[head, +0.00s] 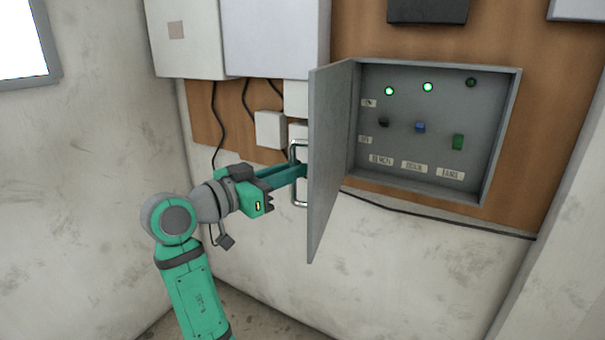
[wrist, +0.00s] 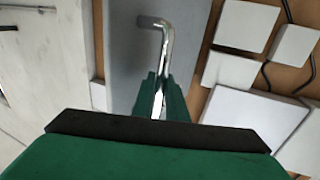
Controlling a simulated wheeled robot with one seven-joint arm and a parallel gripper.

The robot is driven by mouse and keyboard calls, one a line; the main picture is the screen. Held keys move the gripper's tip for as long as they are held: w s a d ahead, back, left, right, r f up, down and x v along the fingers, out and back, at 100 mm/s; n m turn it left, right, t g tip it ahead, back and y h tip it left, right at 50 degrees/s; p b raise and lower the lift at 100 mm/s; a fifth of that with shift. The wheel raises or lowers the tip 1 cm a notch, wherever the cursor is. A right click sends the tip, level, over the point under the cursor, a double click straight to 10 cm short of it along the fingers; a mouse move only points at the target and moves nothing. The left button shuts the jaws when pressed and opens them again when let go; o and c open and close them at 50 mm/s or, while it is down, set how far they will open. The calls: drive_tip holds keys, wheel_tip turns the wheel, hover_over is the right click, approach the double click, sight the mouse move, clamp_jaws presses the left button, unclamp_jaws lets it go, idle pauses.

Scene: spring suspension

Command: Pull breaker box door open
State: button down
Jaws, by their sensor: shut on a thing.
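The breaker box (head: 509,125) is on the brown wall panel, and its grey door (head: 328,160) stands wide open, swung out to the left. Inside the box are lights, switches and labels. The metal door handle (head: 298,204) is on the door's outer face, partly hidden by the fingers. My gripper (head: 302,171) is at the handle, with its green fingers shut on it. The wrist view shows the handle (wrist: 166,40) between the fingertips (wrist: 160,98), in front of the grey door (wrist: 195,25).
White boxes (head: 270,130) and a larger cabinet (head: 275,40) are on the wall behind and left of the door. Black cables hang beneath them. A cable (head: 420,215) runs along the panel's lower edge. The space in front of the open box is clear.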

drive_tip(key=shift+w+a+m+g+h, duration=0.2)
drive_tip(key=shift+w+a+h, duration=0.05)
drive_tip(key=shift+a, duration=0.25)
drive_tip(key=shift+w+a+m+g+h, duration=0.2)
drive_tip(key=shift+a+h, duration=0.05)
drive_tip(key=shift+a, duration=0.25)
drive_tip(key=c, duration=1.8)
unclamp_jaws()
drive_tip(key=shift+o, duration=0.2)
drive_tip(key=v, duration=1)
drive_tip(key=shift+s+a, duration=0.25)
